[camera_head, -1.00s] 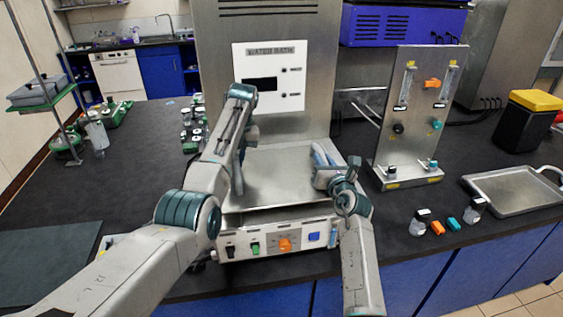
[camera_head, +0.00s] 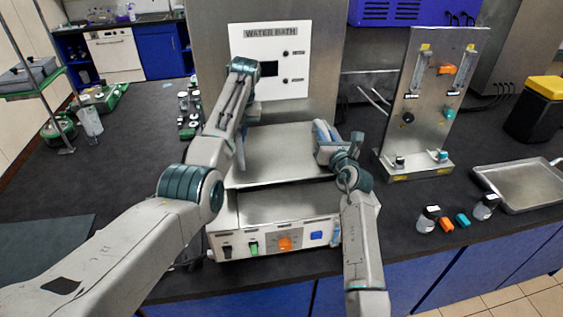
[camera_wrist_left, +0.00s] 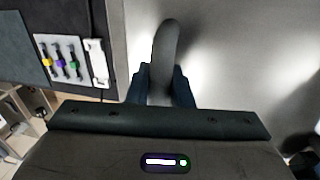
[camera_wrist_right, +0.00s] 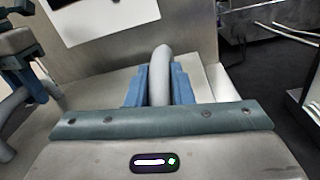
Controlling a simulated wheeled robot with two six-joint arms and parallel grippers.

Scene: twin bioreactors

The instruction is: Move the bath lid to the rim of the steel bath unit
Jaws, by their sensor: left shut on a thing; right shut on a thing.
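The bath lid (camera_head: 277,158) is a flat steel plate with an upright grey handle at each side. It is held above the rear part of the steel bath unit (camera_head: 262,242), with a gap between its front edge and the front panel. My left gripper (camera_head: 240,150) is shut on the lid's left handle, which also shows in the left wrist view (camera_wrist_left: 165,45). My right gripper (camera_head: 324,133) is shut on the right handle, seen in the right wrist view (camera_wrist_right: 161,65). The lid hides the back of the bath.
A water bath control panel (camera_head: 270,62) stands behind the lid. A steel valve stand (camera_head: 425,100) is to the right. A steel tray (camera_head: 525,185), small bottles (camera_head: 428,219) and coloured blocks lie at the right.

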